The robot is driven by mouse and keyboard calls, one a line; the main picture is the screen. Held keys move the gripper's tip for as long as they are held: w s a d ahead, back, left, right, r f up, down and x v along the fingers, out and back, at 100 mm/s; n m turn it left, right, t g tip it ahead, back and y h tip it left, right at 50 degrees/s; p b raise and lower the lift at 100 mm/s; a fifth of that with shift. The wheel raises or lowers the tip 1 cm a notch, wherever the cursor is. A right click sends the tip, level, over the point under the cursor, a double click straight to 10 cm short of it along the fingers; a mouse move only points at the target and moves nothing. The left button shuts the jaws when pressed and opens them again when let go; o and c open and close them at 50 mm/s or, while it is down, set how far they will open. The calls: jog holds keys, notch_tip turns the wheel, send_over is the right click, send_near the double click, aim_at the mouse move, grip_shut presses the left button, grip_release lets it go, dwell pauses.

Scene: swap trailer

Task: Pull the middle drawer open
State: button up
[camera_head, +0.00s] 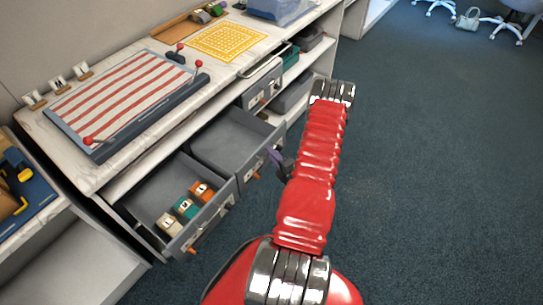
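The middle drawer (222,139) is a grey, empty tray standing out from the white cabinet, between two other drawers. Its front faces the lower right and bears a label and an orange-tipped handle part. My red arm passes just right of it. A dark part that looks like my gripper (283,166) shows beside the drawer's front, at its right end. It is mostly hidden behind my arm, so I cannot tell whether its fingers are open or shut, or whether they touch the handle.
The left drawer (147,190) is also out and holds several toy cars. The right drawer (262,82) looks pushed in. The countertop (128,166) carries a red-striped board (125,98) and a yellow patterned sheet (226,41).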

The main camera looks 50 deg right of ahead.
jog(key=v, duration=1.3)
jog(key=shift+s, duration=0.35)
jog(key=shift+a, duration=0.1)
dwell(0.6)
